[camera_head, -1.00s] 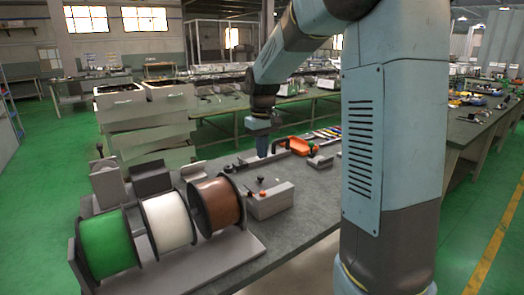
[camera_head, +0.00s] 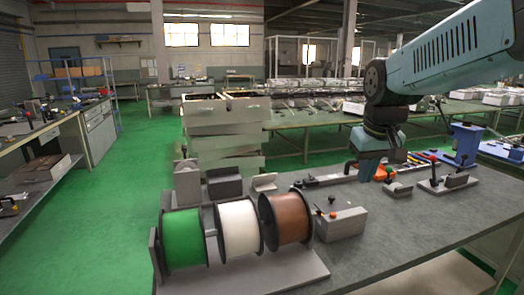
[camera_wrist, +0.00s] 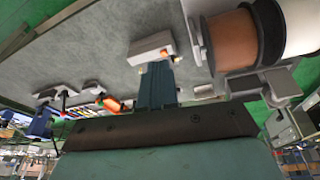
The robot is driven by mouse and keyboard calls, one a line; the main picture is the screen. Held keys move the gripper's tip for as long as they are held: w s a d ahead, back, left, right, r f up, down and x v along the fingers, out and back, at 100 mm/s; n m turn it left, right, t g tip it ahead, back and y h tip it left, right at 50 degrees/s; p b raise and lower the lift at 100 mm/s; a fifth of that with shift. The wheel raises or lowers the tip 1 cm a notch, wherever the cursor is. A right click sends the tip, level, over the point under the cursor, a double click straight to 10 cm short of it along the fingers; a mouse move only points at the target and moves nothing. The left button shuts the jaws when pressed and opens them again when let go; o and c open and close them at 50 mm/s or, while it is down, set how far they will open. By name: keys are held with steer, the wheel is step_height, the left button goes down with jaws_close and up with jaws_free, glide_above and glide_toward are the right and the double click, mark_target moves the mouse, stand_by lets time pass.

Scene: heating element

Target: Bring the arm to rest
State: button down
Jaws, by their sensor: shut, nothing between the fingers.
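My arm (camera_head: 440,58) reaches in from the right in the head view, its last part hanging down over the workbench (camera_head: 420,225). My gripper (camera_head: 368,174) points down above the back part of the bench, close to an orange part (camera_head: 381,173). In the wrist view my gripper's fingers (camera_wrist: 158,67) are together with nothing between them. A light grey box (camera_wrist: 148,47) shows just past the fingertips; I cannot tell the gap.
Green (camera_head: 184,240), white (camera_head: 239,227) and brown (camera_head: 286,218) spools stand on a rack at the bench's front left. The grey box with small knobs (camera_head: 340,223) is beside them. A blue stand (camera_head: 466,142) is at the right. The bench's front middle is clear.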

steer(key=s+f+m+t, duration=0.1)
steer(key=s+t, duration=0.1)
steer(key=s, duration=0.9)
steer(key=shift+d, duration=0.2)
steer(key=c, duration=1.8)
jaws_free()
steer(key=shift+s, duration=0.1)
stand_by(3.8)
